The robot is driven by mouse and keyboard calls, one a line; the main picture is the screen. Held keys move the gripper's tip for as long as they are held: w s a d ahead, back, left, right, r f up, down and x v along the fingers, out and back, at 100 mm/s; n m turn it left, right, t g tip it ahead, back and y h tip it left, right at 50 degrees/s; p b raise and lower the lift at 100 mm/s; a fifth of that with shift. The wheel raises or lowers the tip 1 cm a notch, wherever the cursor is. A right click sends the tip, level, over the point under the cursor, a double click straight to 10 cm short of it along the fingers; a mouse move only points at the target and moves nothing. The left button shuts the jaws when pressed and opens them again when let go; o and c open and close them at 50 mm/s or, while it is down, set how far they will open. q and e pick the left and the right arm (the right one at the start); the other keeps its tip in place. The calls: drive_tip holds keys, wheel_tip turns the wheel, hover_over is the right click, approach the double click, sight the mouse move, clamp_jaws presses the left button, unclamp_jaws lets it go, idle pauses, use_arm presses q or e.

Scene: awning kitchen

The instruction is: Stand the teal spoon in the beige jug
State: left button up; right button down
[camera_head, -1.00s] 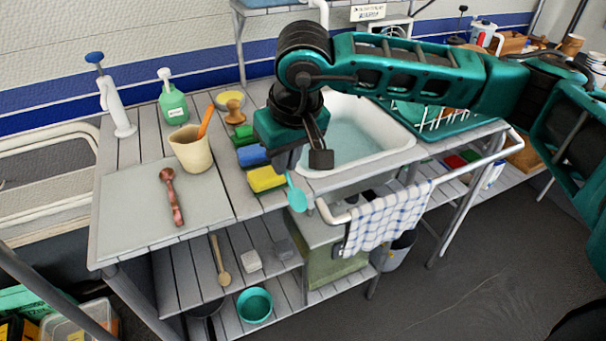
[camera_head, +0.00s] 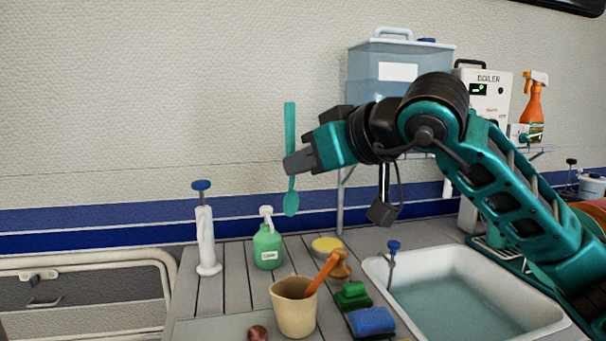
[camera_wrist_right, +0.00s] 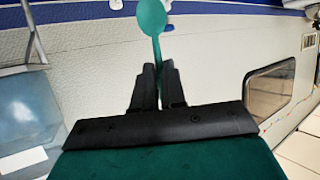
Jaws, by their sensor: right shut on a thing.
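The teal spoon (camera_head: 290,135) is upright in the head view, handle up and bowl down. My right gripper (camera_head: 292,162) is shut on the spoon's handle and holds it in the air, well above the counter. In the right wrist view the spoon's bowl (camera_wrist_right: 151,16) sticks out past the fingers of my right gripper (camera_wrist_right: 157,85). The beige jug (camera_head: 294,312) stands on the counter below the spoon, with an orange-handled utensil (camera_head: 322,272) leaning in it. My left gripper is not in view.
A green soap bottle (camera_head: 267,246) and a white pump dispenser with a blue top (camera_head: 206,240) stand behind and left of the jug. A wooden-handled brush (camera_head: 340,264), green sponge (camera_head: 353,296) and blue sponge (camera_head: 371,321) lie right of it. The sink (camera_head: 480,300) is further right.

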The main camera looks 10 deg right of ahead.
sight(292, 208)
drive_tip(key=f+b, duration=0.1)
drive_tip(key=f, duration=0.1)
drive_tip(key=f+b, duration=0.4)
drive_tip(key=f, duration=0.1)
drive_tip(key=shift+w+a, duration=0.15)
drive_tip(key=shift+w, duration=0.15)
use_arm(q)
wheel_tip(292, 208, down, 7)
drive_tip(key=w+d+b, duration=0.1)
drive_tip(key=b, duration=0.4)
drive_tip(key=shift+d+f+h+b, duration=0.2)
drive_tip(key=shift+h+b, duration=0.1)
use_arm(e)
wheel_tip(292, 208, down, 10)
drive_tip(key=shift+f, duration=0.2)
drive_tip(key=shift+f, duration=0.1)
